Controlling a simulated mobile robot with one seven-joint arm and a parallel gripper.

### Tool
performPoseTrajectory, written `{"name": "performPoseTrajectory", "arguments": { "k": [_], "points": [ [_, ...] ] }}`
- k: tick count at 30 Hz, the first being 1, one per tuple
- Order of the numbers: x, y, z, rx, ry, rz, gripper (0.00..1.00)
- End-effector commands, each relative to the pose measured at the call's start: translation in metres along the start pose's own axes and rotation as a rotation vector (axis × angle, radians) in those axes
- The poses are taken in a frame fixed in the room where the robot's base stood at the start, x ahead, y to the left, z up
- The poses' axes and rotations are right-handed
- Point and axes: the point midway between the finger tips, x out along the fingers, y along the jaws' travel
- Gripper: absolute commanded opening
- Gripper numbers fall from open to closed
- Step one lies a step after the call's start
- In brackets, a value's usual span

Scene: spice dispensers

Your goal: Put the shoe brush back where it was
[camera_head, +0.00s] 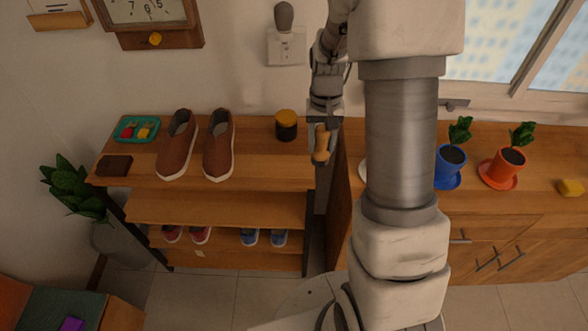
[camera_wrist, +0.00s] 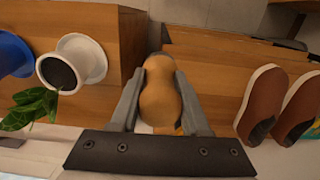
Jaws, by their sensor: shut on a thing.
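My gripper (camera_head: 321,133) is shut on a tan wooden shoe brush (camera_head: 321,148) with a rounded, waisted body. In the head view it hangs at the right end of the shoe shelf's top board (camera_head: 255,160), near the gap beside the cabinet. In the wrist view the brush (camera_wrist: 160,95) sits between both fingers of my gripper (camera_wrist: 160,85). Its bristles are not clearly visible. It appears held above the furniture, though the exact height cannot be told.
A dark jar with an amber lid (camera_head: 286,125) stands left of my gripper. Brown shoes (camera_head: 178,147), a teal tray (camera_head: 138,129) and a dark brown block (camera_head: 114,165) are further left. Blue (camera_head: 450,165) and orange pots (camera_head: 502,168) stand on the right cabinet. Bare board lies around the jar.

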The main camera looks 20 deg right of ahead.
Motion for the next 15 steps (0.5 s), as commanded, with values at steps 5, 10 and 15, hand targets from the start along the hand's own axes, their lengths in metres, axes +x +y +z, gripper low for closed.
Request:
{"name": "performPoseTrajectory", "arguments": {
  "k": [5, 10, 15],
  "points": [
    [0.009, -0.013, -0.005, -0.002, -0.005, -0.001, 0.00],
    [0.032, -0.048, -0.020, -0.003, -0.005, -0.001, 0.00],
    [0.053, -0.082, -0.036, -0.002, -0.005, 0.000, 0.00]
  ]
}}
